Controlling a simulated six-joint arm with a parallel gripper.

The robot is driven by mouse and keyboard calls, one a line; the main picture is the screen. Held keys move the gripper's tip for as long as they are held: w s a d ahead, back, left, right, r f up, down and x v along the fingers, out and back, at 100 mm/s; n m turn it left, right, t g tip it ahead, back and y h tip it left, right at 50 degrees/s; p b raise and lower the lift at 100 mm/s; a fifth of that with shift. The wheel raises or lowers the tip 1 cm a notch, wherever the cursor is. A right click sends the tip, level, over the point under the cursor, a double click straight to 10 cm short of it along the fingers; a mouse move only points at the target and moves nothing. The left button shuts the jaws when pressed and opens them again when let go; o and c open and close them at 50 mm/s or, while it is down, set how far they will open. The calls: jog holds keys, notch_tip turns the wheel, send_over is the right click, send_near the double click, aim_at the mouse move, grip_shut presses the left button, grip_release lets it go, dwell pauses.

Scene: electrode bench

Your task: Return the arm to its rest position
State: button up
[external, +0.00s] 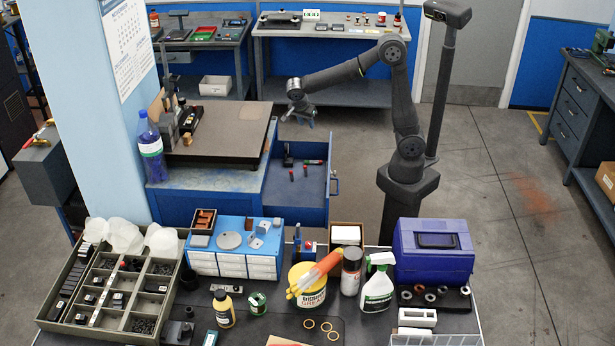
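My arm rises from a dark pedestal (405,185) right of the middle. Its upper link stands nearly upright, and its forearm reaches left, sloping slightly down. My gripper (299,118) hangs at the forearm's end, pointing down. It is small in the view; its two fingers look spread apart, with nothing visible between them. It is in the air behind and above the open blue drawer (314,205), to the right of the grey plate (228,135) on the blue cabinet, apart from both.
The drawer holds a few small dark, red and green items. A blue bottle (150,150) stands on the cabinet's left. The front bench is crowded with a parts tray (75,318), a spray bottle (378,288) and a blue case (433,252). A camera post (440,90) stands beside my arm.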

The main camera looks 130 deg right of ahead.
notch_tip(320, 180, up, 20)
jog(key=r, duration=0.1)
jog(key=w+d+n+t+h, duration=0.2)
jog(key=w+n, duration=0.6)
jog(key=n, duration=0.1)
jog(key=shift+d+h, duration=0.3)
jog(key=shift+d, duration=0.1)
